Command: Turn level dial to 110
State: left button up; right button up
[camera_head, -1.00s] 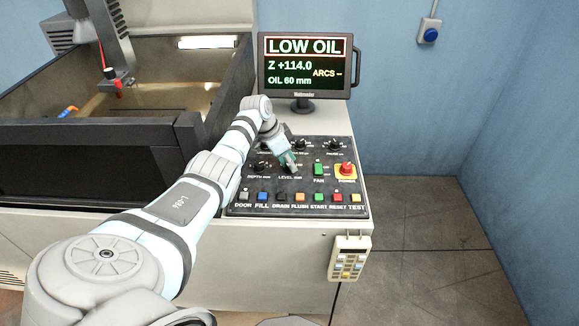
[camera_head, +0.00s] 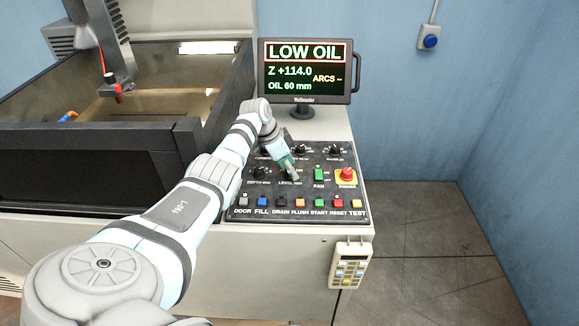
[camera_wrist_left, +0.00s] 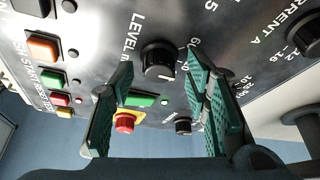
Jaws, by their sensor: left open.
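The level dial (camera_wrist_left: 160,60) is a black round knob on the dark control panel, beside the printed word LEVEL in the left wrist view. My left gripper (camera_wrist_left: 160,68) is open, with green ribbed finger pads on either side of the dial in that view. I cannot tell whether the pads touch it. In the head view my left gripper (camera_head: 292,174) is tilted down over the panel at the LEVEL label and hides the dial. The screen (camera_head: 304,72) reads LOW OIL, Z +114.0 and OIL 60 mm. My right gripper is not in view.
The depth dial (camera_head: 260,173) is left of my gripper. The green fan switch (camera_head: 319,175) and red power button (camera_head: 347,175) are to its right. Coloured buttons line the panel's front edge. A pendant (camera_head: 349,265) hangs below. The floor at right is clear.

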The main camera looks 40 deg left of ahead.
aim_at(280, 178)
pick_arm(q)
jog(key=v, duration=0.7)
jog(key=shift+r, duration=0.2)
jog(key=shift+a, duration=0.1)
